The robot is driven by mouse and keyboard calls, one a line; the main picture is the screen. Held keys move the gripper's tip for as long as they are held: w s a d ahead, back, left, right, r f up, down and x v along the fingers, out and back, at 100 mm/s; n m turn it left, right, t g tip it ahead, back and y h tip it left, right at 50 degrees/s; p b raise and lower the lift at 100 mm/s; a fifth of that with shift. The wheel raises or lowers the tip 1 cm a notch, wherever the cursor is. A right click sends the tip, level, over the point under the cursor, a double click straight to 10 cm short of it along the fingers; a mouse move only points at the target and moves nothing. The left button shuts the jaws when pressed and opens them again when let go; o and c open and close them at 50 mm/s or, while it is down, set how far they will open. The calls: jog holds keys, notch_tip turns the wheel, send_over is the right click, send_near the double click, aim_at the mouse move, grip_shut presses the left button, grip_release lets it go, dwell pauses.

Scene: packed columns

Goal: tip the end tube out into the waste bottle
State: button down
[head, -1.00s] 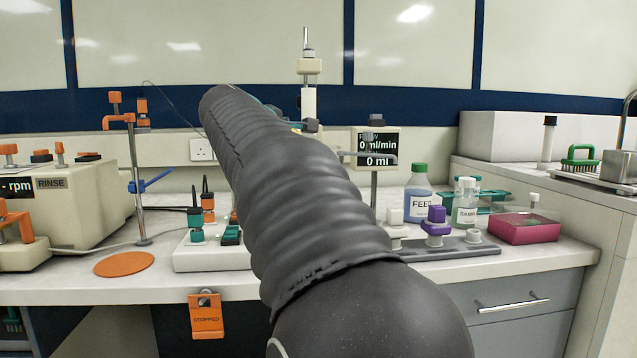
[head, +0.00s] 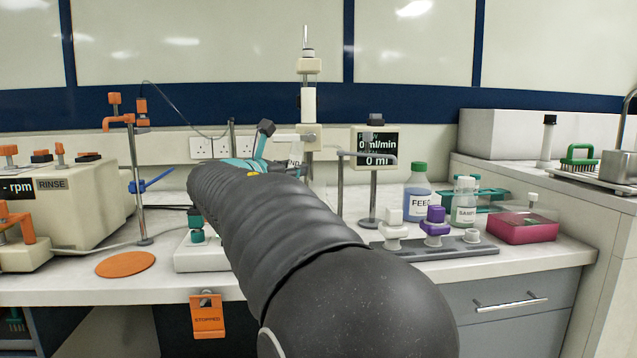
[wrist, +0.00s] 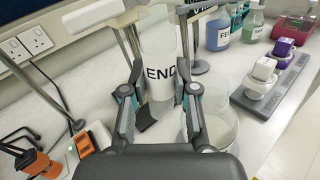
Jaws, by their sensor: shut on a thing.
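My gripper (wrist: 160,92) is shut on the end tube (wrist: 158,52), a white cylinder labelled END, in the middle of the wrist view. The tube looks roughly upright there. In the head view the gripper (head: 262,152) shows as teal and grey parts just beyond my arm, and the tube (head: 295,153) is partly hidden. A clear, wide vessel (wrist: 222,128) stands on the bench just right of the gripper in the wrist view. It may be the waste bottle, but I see no label on it. My arm hides this spot in the head view.
A column stand (head: 309,100) rises behind the gripper. A flow display (head: 376,147) on a post stands to its right. The FEED bottle (head: 418,195), a SAMPLE bottle (head: 464,205) and a grey valve strip (head: 440,247) are further right. An orange disc (head: 125,264) lies left.

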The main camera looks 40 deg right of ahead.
jog(key=shift+r+p, duration=2.25)
jog(key=shift+r, duration=0.25)
jog(key=shift+n+h, duration=0.3)
jog(key=shift+n, duration=0.7)
